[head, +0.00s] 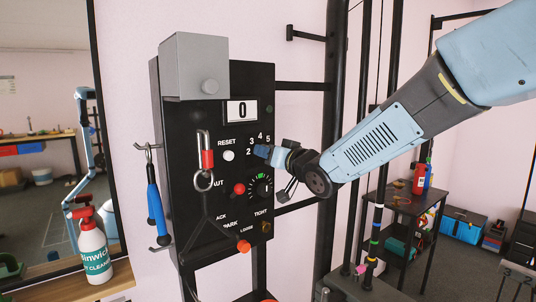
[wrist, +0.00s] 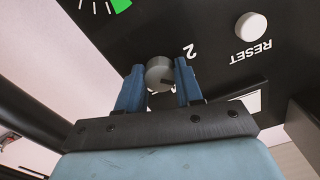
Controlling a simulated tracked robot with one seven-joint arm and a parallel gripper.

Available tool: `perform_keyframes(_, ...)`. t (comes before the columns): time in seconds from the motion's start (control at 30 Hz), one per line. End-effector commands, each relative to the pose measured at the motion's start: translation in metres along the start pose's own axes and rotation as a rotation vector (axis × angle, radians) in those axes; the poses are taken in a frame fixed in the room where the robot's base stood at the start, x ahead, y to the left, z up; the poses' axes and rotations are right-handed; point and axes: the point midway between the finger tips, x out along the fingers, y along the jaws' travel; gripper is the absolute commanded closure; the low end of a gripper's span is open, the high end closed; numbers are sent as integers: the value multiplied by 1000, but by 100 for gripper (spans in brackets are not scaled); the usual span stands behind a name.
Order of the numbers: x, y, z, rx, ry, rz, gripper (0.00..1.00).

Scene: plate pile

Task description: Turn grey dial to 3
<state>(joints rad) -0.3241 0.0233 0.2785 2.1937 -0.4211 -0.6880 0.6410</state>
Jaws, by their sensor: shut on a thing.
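The grey dial (wrist: 157,76) is a small round knob on the black panel (head: 180,130). In the wrist view it sits between the two blue fingers of my gripper (wrist: 160,70), which is shut on it. A dark mark shows on its face, toward the lower right. A printed 2 is just beside the dial; in the head view 2, 3, 4 and 5 arc around it. There my gripper (head: 262,151) covers the dial itself. I cannot tell which number the dial points to.
A white RESET button (head: 229,156), a red knob (head: 239,188) and a green-marked gauge (head: 261,186) are close by. A carabiner (head: 205,150) hangs left of the dial. The counter (head: 241,110) reads 0.

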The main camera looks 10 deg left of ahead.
Motion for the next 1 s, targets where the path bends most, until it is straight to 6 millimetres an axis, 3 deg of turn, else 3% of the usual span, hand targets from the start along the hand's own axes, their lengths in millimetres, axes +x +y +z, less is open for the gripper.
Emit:
perform_keyframes(0.23, 0, 2, 0, 0, 0, 5, 95)
perform_keyframes(0.27, 0, 2, 0, 0, 0, 5, 62)
perform_keyframes(0.5, 0, 1, 0, -1, 0, 3, 39)
perform_keyframes(0.8, -2, 1, 0, -2, 1, 1, 39)
perform_keyframes(1.0, -22, 1, -1, -3, 2, 2, 39)
